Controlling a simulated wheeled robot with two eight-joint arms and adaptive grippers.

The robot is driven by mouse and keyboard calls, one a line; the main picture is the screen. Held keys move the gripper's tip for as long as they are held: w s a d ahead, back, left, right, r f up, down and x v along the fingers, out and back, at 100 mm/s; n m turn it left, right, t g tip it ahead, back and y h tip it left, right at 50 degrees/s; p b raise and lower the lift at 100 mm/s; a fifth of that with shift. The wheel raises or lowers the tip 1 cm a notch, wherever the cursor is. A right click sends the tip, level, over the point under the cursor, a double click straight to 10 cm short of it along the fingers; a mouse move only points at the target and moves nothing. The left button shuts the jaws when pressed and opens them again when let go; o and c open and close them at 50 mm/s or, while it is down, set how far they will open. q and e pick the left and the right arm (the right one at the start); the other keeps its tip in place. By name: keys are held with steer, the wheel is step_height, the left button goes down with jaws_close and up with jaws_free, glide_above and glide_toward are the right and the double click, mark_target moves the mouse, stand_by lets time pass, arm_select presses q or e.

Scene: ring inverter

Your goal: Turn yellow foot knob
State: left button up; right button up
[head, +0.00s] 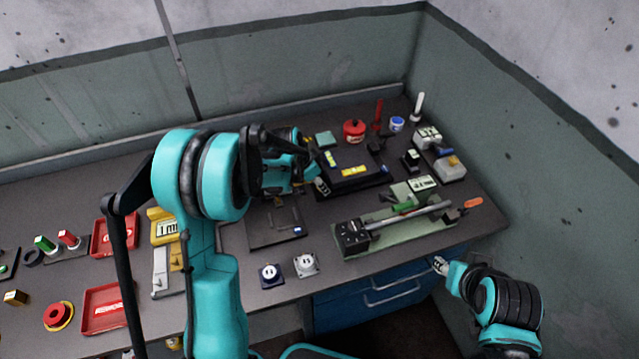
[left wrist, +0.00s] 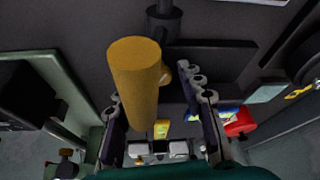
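A yellow cylindrical knob (left wrist: 135,80) shows large in the left wrist view, with a dark shaft-like part behind its upper end. My left gripper (left wrist: 155,97) is open, one finger on each side of the knob's lower part. The left finger appears close to the knob; a gap shows on the right. I cannot tell whether either finger touches it. In the head view my left gripper (head: 310,170) is over the middle of the bench, and my arm hides much of that area. My right gripper (head: 440,265) is low in front of the blue drawers, away from the knob; its opening is unclear.
The dark workbench (head: 330,212) carries many items. A black tray with yellow labels (head: 355,171), a red pot (head: 354,130) and a green plate with a long rod device (head: 400,228) lie around my left gripper. Red trays (head: 104,308) stand at left. Blue drawers (head: 385,292) are below.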

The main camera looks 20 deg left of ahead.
arm_select(q)
steer(key=shift+r, duration=0.1)
steer(key=v, duration=1.1)
steer(key=shift+s+a+r, duration=0.1)
steer(key=shift+a+r, duration=0.05)
steer(key=shift+r, duration=0.2)
steer(key=s+d+n+t+y+b, duration=0.1)
steer(key=s+n, duration=0.3)
steer(key=s, duration=0.7)
steer(key=s+d+r+n+t+y+b, duration=0.1)
steer(key=s+n, duration=0.3)
steer(key=s, duration=0.6)
steer(key=shift+s+d+r+t+y, duration=0.25)
steer(key=shift+s+d+t+y, duration=0.2)
steer(key=shift+d+t, duration=0.4)
